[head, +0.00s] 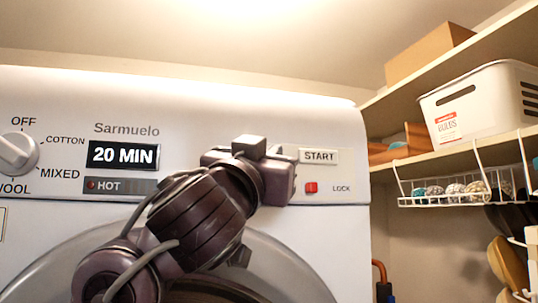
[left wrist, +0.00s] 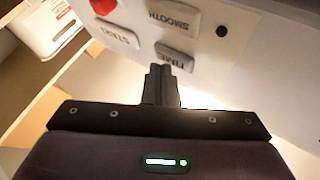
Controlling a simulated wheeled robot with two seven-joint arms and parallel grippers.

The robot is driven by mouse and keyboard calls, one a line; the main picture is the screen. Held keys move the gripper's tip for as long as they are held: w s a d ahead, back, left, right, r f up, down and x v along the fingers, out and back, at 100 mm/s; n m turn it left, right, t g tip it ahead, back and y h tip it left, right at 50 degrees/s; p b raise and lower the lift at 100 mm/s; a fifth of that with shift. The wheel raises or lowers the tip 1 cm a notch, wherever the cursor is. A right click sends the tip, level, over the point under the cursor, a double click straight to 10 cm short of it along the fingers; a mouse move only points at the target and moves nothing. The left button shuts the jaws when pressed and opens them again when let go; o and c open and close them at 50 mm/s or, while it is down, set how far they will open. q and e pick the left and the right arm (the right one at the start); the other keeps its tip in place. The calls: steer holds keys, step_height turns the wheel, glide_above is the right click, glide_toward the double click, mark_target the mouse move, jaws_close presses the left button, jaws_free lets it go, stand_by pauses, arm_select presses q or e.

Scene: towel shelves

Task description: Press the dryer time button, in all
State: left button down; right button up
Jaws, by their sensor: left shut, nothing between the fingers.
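The white dryer (head: 75,95) fills the left and middle of the head view. Its display (head: 123,155) reads 20 MIN. My left gripper (head: 275,178) is in front of the panel, between the display and the START button (head: 318,156), and hides the panel behind it. In the left wrist view its fingers (left wrist: 160,72) are shut and empty, with their tips at the lower-left edge of the grey TIME button (left wrist: 174,57). I cannot tell whether they touch it. The SMOOTH button (left wrist: 175,18) is above TIME. My right gripper is not in view.
A red LOCK button (head: 311,188) sits below START. A dial (head: 15,153) is at far left, and a HOT indicator (head: 120,186) is under the display. Shelves on the right hold a white bin (head: 490,105) and a wire basket (head: 455,200).

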arm_select(q)
steer(key=shift+w+a, duration=0.15)
steer(key=shift+w, duration=0.3)
stand_by(0.7)
steer(key=shift+s, duration=0.15)
steer(key=shift+s+d, duration=0.3)
steer(key=shift+s, duration=0.35)
steer(key=shift+s+b, duration=0.1)
steer(key=shift+b, duration=0.2)
steer(key=s, duration=0.1)
steer(key=s+d, duration=0.1)
steer(key=s, duration=0.2)
steer(key=shift+s+d+b, duration=0.3)
steer(key=shift+s, duration=0.05)
steer(key=shift+w, duration=0.1)
stand_by(0.5)
